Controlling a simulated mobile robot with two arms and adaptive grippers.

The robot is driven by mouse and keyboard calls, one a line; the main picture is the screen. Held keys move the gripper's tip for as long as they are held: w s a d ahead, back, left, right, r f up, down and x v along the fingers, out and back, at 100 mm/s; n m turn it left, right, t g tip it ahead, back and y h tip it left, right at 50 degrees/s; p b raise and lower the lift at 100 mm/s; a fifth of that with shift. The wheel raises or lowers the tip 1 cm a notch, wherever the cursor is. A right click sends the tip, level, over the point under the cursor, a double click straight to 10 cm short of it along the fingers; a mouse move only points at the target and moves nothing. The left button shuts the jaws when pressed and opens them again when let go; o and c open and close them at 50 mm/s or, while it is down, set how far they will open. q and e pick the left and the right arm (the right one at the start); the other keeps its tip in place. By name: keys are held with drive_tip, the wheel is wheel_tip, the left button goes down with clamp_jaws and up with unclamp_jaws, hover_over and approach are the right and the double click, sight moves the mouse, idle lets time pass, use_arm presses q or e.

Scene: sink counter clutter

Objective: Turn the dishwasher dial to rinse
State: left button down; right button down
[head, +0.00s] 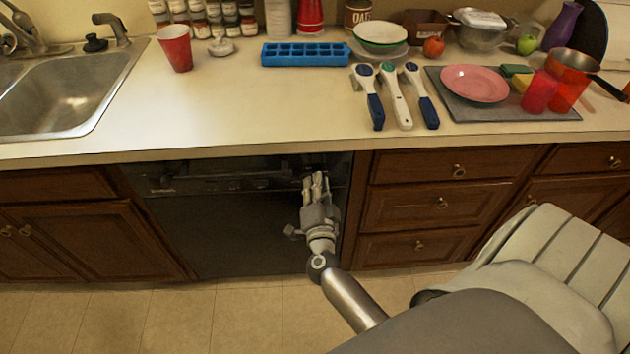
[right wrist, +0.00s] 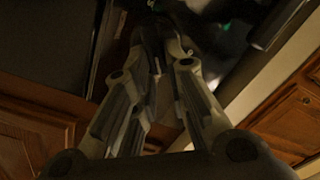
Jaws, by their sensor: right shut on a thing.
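The black dishwasher (head: 235,235) is built in under the counter, with its dark control panel (head: 225,184) along the top. My right gripper (head: 316,178) is at the right end of that panel, its fingers pointing at the panel. In the right wrist view its fingers (right wrist: 160,32) are close together at the dark front. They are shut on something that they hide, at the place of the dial. I cannot make out the dial itself or its setting. My left gripper is not in view.
Wooden drawers (head: 440,204) stand close to the right of the dishwasher, and a wooden cabinet (head: 85,240) to its left. The counter (head: 250,110) overhangs above my gripper. It carries a blue ice tray (head: 305,54), a red cup (head: 175,50) and several utensils. The floor (head: 210,320) in front is clear.

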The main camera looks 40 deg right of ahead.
drive_tip(key=shift+f+m, duration=0.15)
drive_tip(key=shift+m, duration=0.55)
drive_tip(key=c, duration=1.4)
unclamp_jaws()
drive_tip(key=shift+d, duration=0.1)
drive_tip(key=shift+c, duration=0.2)
drive_tip(key=v, duration=1.2)
drive_tip(key=shift+f, duration=0.1)
